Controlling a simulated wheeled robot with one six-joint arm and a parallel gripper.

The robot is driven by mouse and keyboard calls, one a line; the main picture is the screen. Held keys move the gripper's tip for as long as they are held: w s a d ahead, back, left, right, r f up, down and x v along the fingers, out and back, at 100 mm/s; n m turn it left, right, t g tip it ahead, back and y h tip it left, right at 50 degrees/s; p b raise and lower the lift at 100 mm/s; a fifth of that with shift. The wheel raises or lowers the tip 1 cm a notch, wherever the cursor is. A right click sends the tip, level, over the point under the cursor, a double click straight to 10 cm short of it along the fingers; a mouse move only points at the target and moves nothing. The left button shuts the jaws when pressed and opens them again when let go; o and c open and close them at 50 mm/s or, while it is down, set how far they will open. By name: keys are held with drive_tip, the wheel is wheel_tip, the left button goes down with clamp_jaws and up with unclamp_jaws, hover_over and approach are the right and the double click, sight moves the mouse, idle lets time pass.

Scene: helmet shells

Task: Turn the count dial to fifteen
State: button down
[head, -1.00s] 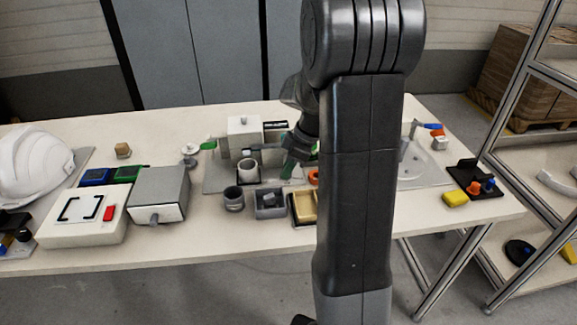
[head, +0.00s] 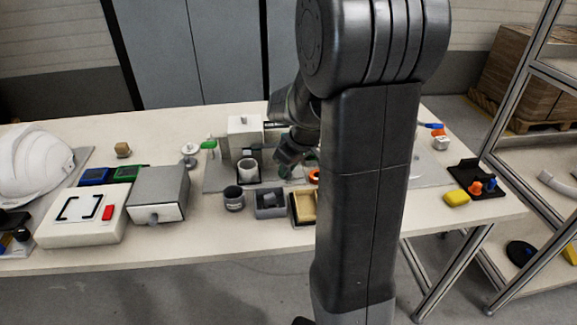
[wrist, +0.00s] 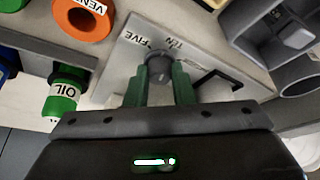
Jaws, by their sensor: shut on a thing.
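The count dial is a round dark knob (wrist: 160,68) on a light grey plate (wrist: 120,72) in the wrist view. Labels reading FIVE and TEN show on the plate beyond the knob; no label for fifteen can be read. My gripper (wrist: 160,82) has its green fingers on both sides of the knob and is shut on it. In the head view my gripper (head: 286,168) is low over the back-middle of the table, and the dial is hidden there by my arm.
In the wrist view, an orange ring (wrist: 84,17) and a green OIL bottle (wrist: 64,98) stand left of the plate. A black bracket (wrist: 220,78) is right of the knob. A grey cup (head: 234,198) and grey bin (head: 269,204) stand in front.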

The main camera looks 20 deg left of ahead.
drive_tip(key=m+t, duration=0.1)
drive_tip(key=m, duration=0.3)
drive_tip(key=shift+s+a+r+h+p, duration=0.1)
drive_tip(key=shift+a+h+p, duration=0.05)
drive_tip(key=shift+h+p, duration=0.2)
drive_tip(key=m+t+h+b, duration=0.1)
drive_tip(key=m, duration=0.2)
drive_tip(key=shift+a+f+b, duration=0.1)
drive_tip(key=shift+f+b, duration=0.1)
drive_tip(key=shift+b, duration=0.15)
drive_tip(key=m+h+b, duration=0.1)
drive_tip(key=m+b, duration=0.2)
drive_tip(key=m, duration=0.1)
drive_tip(key=shift+s+a+m+t+h+b, duration=0.1)
drive_tip(key=shift+m+t+h+b, duration=0.2)
drive_tip(key=shift+t+h+b, duration=0.1)
drive_tip(key=shift+a+r+m+h+b, duration=0.1)
drive_tip(key=shift+m+h+b, duration=0.4)
drive_tip(key=shift+m, duration=0.65)
drive_tip(key=shift+r+m+h+b, duration=0.1)
drive_tip(key=shift+m+h+b, duration=0.35)
drive_tip(key=shift+m, duration=0.7)
drive_tip(key=c, duration=1.5)
unclamp_jaws()
